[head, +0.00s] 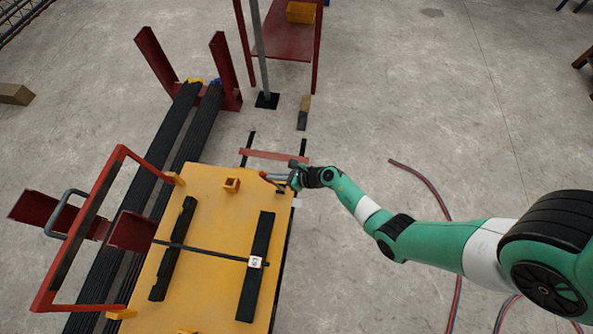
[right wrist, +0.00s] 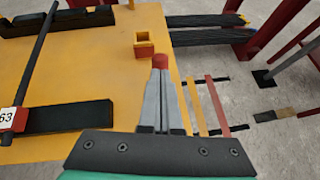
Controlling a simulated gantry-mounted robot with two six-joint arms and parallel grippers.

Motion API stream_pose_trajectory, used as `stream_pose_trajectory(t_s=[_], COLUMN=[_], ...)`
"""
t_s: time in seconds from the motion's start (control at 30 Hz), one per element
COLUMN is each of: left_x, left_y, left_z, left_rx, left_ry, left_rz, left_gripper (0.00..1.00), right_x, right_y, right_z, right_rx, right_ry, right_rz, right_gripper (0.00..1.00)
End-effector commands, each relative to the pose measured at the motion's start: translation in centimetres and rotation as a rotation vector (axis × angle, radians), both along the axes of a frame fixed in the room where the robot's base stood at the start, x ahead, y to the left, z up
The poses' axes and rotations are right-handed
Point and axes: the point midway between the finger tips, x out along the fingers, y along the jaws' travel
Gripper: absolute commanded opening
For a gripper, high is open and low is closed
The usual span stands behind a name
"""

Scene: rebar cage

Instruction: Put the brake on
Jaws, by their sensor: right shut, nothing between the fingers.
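The yellow cart (head: 210,240) stands low in the head view, its deck bearing black bars. My right gripper (head: 268,176) is at the cart's far right corner, its fingers shut and empty, pointing left over the deck edge. In the right wrist view its closed grey fingers (right wrist: 161,85) point at a red knob (right wrist: 160,61), which shows just beyond the tips. I cannot tell whether they touch. A short red lever-like piece (head: 278,197) slants beneath the gripper in the head view; whether it carries the knob is unclear. My left gripper is not in view.
A small yellow square socket (head: 231,185) stands on the deck close to the gripper. A red frame (head: 75,235) rises at the cart's left. A red bar (head: 273,156) lies beyond the cart.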

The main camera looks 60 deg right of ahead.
Motion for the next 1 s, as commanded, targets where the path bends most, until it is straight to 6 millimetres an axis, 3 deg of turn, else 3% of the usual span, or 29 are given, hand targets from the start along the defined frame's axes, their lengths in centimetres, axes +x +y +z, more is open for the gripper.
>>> stream_pose_trajectory(t_s=[0.3,0.8,1.0], left_x=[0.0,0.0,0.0], left_y=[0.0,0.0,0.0], left_z=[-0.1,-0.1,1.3], left_rx=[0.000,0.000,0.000], left_ry=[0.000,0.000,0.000], left_rz=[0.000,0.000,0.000], left_gripper=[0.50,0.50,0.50], right_x=[1.0,1.0,0.2], right_y=[0.2,0.3,0.5], right_z=[-0.2,-0.5,0.6], right_rx=[0.000,-0.001,0.000], right_ry=[0.000,0.005,0.006], right_rz=[-0.004,-0.003,0.002], right_gripper=[0.00,0.00,0.00])
